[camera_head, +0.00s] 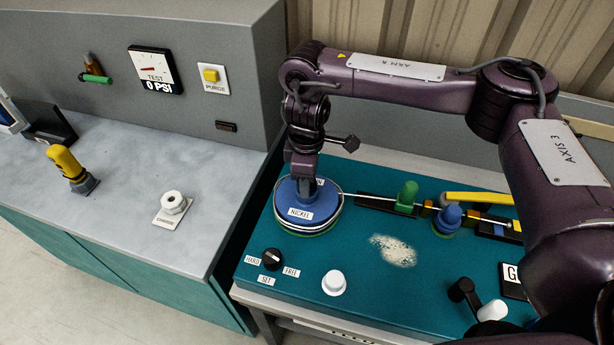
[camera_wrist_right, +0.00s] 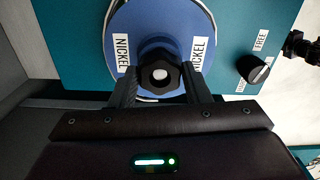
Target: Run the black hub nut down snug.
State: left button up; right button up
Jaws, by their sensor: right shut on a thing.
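The black hub nut (camera_wrist_right: 159,75) sits at the centre of a round blue disc (camera_wrist_right: 155,22) marked NICKEL, and a pale round centre shows in its middle. My right gripper (camera_wrist_right: 161,82) is shut on the nut, with one dark finger on each side. In the head view my right gripper (camera_head: 307,188) points down onto the middle of the blue disc (camera_head: 300,213), and it hides the nut there. How tight the nut sits cannot be seen. My left gripper is not in view.
A grey counter (camera_head: 130,195) stands left, with a gauge (camera_head: 155,70) reading 0 PSI above.

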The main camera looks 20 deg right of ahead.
jog(key=o, duration=0.5)
jog(key=shift+o, duration=0.2)
jog(key=n, duration=0.6)
jog(key=shift+n, duration=0.4)
jog(key=n, duration=0.5)
